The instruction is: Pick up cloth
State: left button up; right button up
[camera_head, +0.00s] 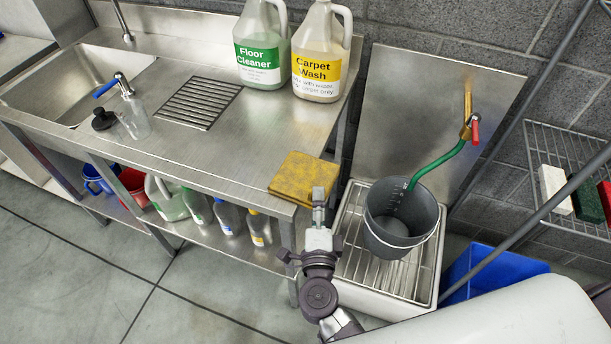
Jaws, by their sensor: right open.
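A folded yellow cloth (298,175) lies flat at the front right corner of the steel counter (215,150). My right gripper (318,198) is open and seen nearly edge-on. Its fingertips are at the cloth's front right side and overlap its edge in the picture. I cannot tell whether they touch the cloth. My left gripper is not in view.
Large jugs of Floor Cleaner (262,50) and Carpet Wash (318,55) stand at the counter's back. A grey bucket (395,225) with a green hose sits on a grated basin (360,255), right of my gripper.

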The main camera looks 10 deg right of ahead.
aim_at(305, 179)
jog(key=p+x, duration=0.1)
jog(key=x, duration=0.4)
jog(key=shift+w+f, duration=0.15)
jog(key=shift+w, duration=0.05)
jog(key=shift+s, duration=0.1)
grip_shut()
